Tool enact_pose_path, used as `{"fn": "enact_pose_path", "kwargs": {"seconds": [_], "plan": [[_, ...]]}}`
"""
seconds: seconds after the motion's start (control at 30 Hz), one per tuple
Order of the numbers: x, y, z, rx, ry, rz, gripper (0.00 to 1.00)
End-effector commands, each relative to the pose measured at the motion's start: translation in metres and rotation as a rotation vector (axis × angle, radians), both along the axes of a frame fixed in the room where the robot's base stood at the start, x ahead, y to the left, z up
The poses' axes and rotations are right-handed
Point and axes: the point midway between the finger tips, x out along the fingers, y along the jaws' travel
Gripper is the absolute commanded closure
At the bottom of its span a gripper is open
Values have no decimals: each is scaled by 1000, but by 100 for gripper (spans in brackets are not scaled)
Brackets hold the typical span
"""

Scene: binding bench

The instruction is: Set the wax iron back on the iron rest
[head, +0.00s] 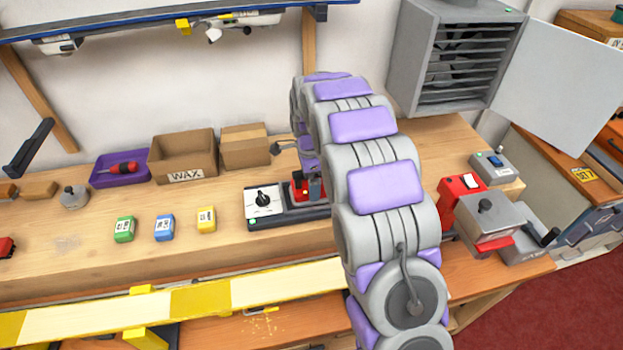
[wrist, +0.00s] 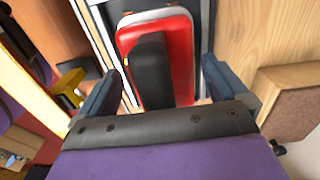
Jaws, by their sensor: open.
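The wax iron (wrist: 184,50) has a red body, a pale rim and a black handle. In the wrist view it lies between the two fingers of my gripper (wrist: 158,75), which is open, with one finger on each side of the handle. In the head view red parts of the iron (head: 297,191) show just left of my arm, at the long dark base with a white dial panel (head: 264,200), which looks like the iron rest. My arm hides much of the iron and the base's right end. I cannot tell whether the iron sits fully on it.
A WAX box (head: 184,158), another cardboard box (head: 246,146) and a purple tray (head: 104,172) stand behind. Green (head: 124,229), blue (head: 164,228) and yellow (head: 206,219) blocks lie left. A yellow-and-cream ski (head: 262,290) crosses the front. Red and grey machines (head: 487,222) stand right.

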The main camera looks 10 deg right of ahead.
Motion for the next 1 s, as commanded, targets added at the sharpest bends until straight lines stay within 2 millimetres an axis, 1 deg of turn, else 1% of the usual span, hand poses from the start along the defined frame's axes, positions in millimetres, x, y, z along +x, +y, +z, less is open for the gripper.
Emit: {"fn": "enact_pose_path", "kwargs": {"seconds": [0.13, 0.27, 0.7, 0.9, 1.0], "plan": [[0, -1, 4, 1, -1, 0, 0], [1, -2, 21, 2, -4, 0, 0], [4, -1, 118, 2, -5, -1, 0], [5, 0, 153, 1, -4, 0, 0], [5, 0, 164, 1, -1, -1, 0]]}}
